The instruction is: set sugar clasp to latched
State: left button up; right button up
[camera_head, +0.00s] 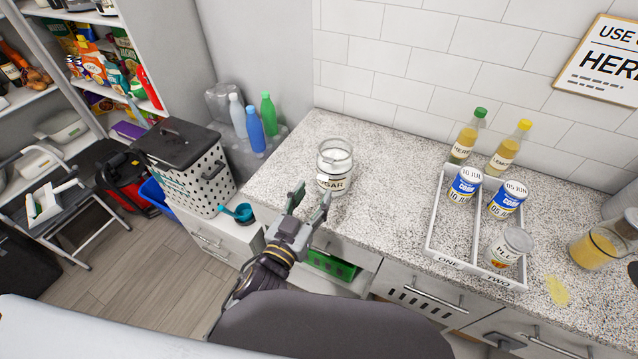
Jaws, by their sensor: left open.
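The sugar jar (334,162) is a clear glass jar with white contents and a label that reads in part "GAR". It stands upright on the speckled counter (385,165), left of its middle. The jar's clasp is too small to make out, so I cannot tell how it is set. My left gripper (311,197) is open and empty at the counter's front edge, just in front of the jar and slightly left of it. One fingertip overlaps the jar's lower part in the picture; I cannot tell if they touch. My right gripper is not in view.
A white divided tray (437,220) with several cans stands to the right, with two bottles (468,135) behind it. A yellow-filled glass container (593,248) and a yellow spill (557,290) are farther right. Several bottles (254,130) stand at the left. Counter between jar and tray is clear.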

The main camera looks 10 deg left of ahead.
aim_at(324, 179)
pick_arm(q)
jog(key=p+x, duration=0.1)
jog(key=x, duration=0.3)
jog(key=shift+w, duration=0.2)
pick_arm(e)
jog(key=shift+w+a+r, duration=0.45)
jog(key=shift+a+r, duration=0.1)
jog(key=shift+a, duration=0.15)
pick_arm(q)
jog(key=shift+c, duration=0.2)
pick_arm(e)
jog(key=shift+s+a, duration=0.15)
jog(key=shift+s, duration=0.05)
